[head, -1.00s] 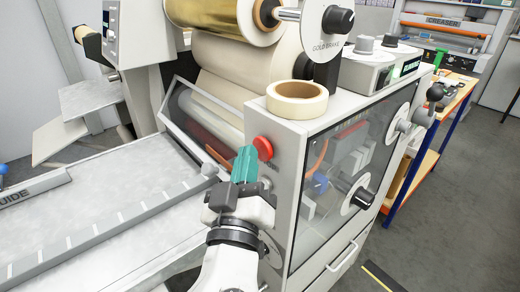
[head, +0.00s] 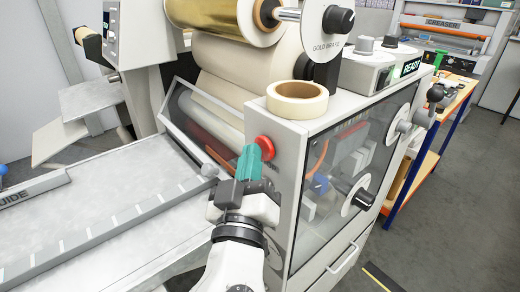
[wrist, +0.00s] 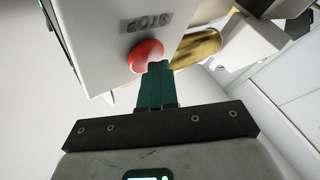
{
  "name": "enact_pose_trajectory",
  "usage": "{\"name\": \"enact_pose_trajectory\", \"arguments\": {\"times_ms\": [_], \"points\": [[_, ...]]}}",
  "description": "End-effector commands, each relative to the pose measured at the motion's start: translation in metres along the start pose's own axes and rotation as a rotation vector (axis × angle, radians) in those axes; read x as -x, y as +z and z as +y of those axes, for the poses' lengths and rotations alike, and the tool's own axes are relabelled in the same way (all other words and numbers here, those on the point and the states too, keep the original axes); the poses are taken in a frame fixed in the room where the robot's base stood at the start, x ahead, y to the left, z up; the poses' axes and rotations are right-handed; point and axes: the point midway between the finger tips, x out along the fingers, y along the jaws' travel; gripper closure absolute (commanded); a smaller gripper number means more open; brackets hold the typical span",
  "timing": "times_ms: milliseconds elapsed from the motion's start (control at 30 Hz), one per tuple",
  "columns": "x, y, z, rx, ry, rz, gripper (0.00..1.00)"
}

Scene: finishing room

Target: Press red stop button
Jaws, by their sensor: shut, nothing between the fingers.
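The red stop button (head: 265,147) is a round knob on the front end panel of the grey machine. It also shows in the wrist view (wrist: 145,57), beside the word STOP, which appears upside down there. My gripper (head: 249,160) has teal fingers, shut with nothing between them. In the head view its fingertips are just below and left of the button. In the wrist view the fingertips (wrist: 158,66) overlap the button's lower right edge. I cannot tell whether they touch it.
A tape roll (head: 297,99) lies on the machine top above the button. A clear guard (head: 201,124) and a small grey knob (head: 209,170) are left of my gripper. The feed table (head: 110,200) is bare. A display (head: 411,66) reads READY.

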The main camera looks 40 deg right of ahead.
Motion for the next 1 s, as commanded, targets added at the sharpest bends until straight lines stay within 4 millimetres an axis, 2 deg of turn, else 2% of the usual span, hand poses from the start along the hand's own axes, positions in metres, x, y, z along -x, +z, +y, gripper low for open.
{"name": "enact_pose_trajectory", "arguments": {"times_ms": [1000], "points": [[0.012,-0.008,-0.008,0.001,0.001,0.000,1.00]]}}
